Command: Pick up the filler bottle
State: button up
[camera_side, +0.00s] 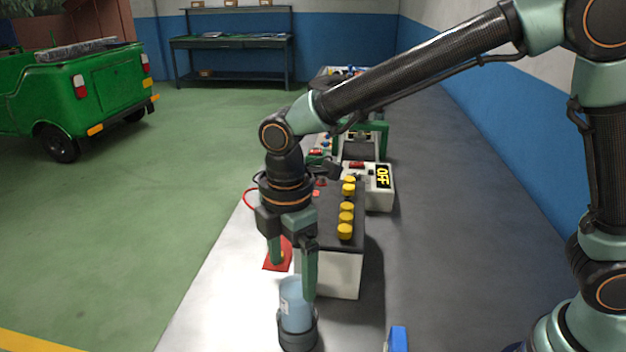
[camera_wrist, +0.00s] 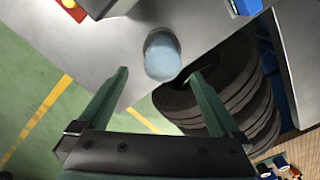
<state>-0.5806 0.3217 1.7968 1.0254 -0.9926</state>
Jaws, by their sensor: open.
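The filler bottle (camera_side: 296,305), light blue and translucent with a dark lower part, stands upright on the grey bench top near its front edge. My gripper (camera_side: 292,280) points down above it with its green fingers apart, and one finger overlaps the bottle in the side view. In the wrist view the bottle (camera_wrist: 161,55) shows as a pale blue rounded shape. There it lies just beyond the gap between the open fingertips (camera_wrist: 160,75), about centred. Nothing is held. I cannot tell whether a finger touches the bottle.
A grey battery box (camera_side: 330,272) with several yellow caps (camera_side: 346,212) stands right behind the bottle. Behind it is a white charger (camera_side: 381,197) reading "OFF". A blue object (camera_side: 397,340) lies right of the bottle. A stack of dark discs (camera_wrist: 225,90) shows beside the bench in the wrist view.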

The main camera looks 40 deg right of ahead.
aim_at(295, 284)
jog(key=shift+s+d+f, duration=0.1)
jog(key=shift+f, duration=1.45)
jog(key=shift+s+d+f, duration=0.1)
jog(key=shift+f, duration=1.4)
jog(key=shift+c, duration=0.3)
jog(key=shift+r, duration=0.1)
grip_shut()
